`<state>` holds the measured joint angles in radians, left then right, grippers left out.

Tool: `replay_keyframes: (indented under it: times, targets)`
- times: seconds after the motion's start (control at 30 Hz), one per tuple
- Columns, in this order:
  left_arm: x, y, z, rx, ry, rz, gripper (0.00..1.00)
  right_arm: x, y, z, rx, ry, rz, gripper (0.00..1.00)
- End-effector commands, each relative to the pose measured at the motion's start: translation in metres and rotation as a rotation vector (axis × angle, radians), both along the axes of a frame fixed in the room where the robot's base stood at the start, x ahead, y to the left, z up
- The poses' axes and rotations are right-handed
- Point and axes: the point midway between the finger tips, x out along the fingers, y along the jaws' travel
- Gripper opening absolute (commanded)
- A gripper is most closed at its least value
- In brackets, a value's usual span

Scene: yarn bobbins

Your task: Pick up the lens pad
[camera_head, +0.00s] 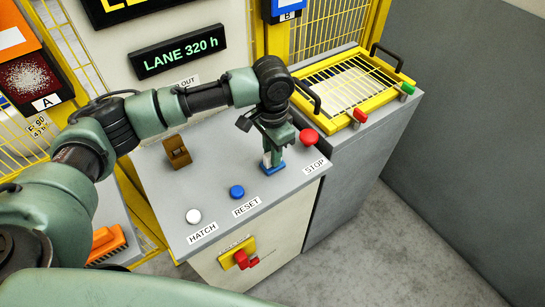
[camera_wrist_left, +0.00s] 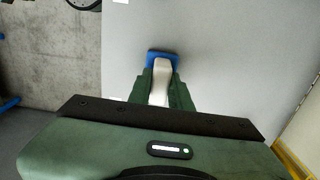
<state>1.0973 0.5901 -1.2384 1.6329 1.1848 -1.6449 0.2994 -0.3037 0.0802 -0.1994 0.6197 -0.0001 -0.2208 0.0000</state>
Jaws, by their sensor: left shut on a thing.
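The lens pad (camera_head: 273,168) has a blue base and a white handle, and it is at the grey console top between the RESET and STOP labels. My left gripper (camera_head: 276,150) points down from above and is shut on its white handle. In the left wrist view the white handle (camera_wrist_left: 160,80) sits between the green fingers, with the blue base showing beyond the fingertips. I cannot tell whether the base touches the console or is slightly above it. My right gripper is not in view.
The grey console top (camera_head: 215,180) has a red STOP button (camera_head: 309,136) close to the gripper, a blue RESET button (camera_head: 237,191), a white HATCH button (camera_head: 194,216) and a brown holder (camera_head: 177,151). A yellow-framed mesh tray (camera_head: 352,88) stands at the back right. The console's front edge is near.

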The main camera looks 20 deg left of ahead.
Motion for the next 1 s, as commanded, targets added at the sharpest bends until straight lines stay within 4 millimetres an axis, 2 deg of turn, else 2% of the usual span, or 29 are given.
replay_keyframes:
  times: [0.17, 0.37, 0.47, 0.8, 1.0]
  targets:
    - [0.001, 0.000, 0.006, 0.000, -0.002, 0.000, 0.00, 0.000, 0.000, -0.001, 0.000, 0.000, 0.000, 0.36]
    - [0.001, -0.001, 0.031, -0.002, -0.005, -0.001, 0.00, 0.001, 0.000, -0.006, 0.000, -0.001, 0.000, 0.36]
    - [0.001, -0.001, 0.054, -0.003, -0.005, 0.000, 0.00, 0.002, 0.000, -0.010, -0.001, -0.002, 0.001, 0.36]
    - [0.001, -0.001, 0.152, -0.002, -0.005, 0.000, 0.00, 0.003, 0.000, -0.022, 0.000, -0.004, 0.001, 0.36]
    - [0.001, 0.000, 0.188, 0.002, -0.003, 0.001, 0.00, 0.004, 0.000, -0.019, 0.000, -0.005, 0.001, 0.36]
